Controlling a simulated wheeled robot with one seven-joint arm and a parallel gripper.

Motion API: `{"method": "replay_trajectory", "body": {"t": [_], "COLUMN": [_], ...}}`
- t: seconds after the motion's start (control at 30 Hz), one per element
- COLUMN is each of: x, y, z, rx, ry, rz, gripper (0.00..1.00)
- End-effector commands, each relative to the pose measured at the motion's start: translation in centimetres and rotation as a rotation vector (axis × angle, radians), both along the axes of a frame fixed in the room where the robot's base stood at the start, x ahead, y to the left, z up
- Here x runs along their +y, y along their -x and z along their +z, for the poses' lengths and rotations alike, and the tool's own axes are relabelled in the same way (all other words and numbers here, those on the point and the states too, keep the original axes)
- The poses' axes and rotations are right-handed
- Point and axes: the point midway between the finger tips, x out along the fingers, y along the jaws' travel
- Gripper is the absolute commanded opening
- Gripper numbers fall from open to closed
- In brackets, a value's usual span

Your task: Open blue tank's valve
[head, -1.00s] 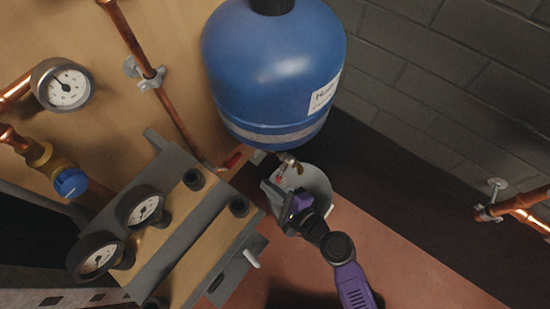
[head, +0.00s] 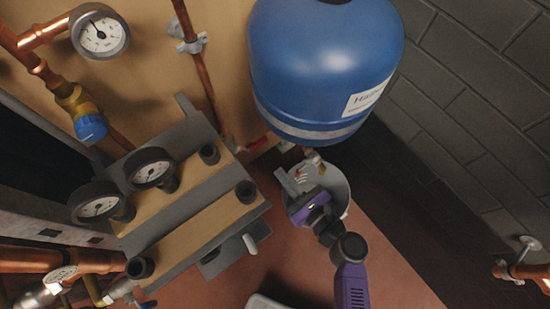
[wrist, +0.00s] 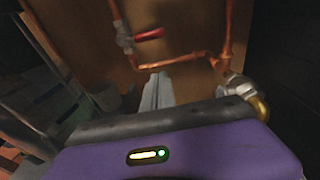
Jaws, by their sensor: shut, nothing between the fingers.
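The blue tank (head: 325,65) hangs at the upper middle of the head view, with a white label on its front. A red valve handle (head: 258,143) shows at its lower left, by the copper pipe. In the wrist view the red lever (wrist: 150,34) sits on a valve on a copper pipe, above and ahead of my gripper. My gripper (head: 285,181) is below the tank, to the lower right of the red handle and apart from it. Its grey fingers look shut and empty; they also show in the wrist view (wrist: 157,92).
A round pale container (head: 335,178) is behind my gripper, under the tank. The grey-and-wood unit (head: 190,205) with two gauges stands at left. A blue-handled valve (head: 90,128) is on the left pipe. Brick wall (head: 480,110) closes the right; reddish floor lies below.

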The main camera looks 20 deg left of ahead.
Motion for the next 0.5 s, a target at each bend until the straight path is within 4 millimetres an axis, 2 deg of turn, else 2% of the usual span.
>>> {"method": "replay_trajectory", "body": {"t": [0.5], "x": [8.1], "y": [-4.7], "z": [-1.6], "rx": [-0.004], "ry": [0.001], "rz": [0.004], "gripper": [0.00]}}
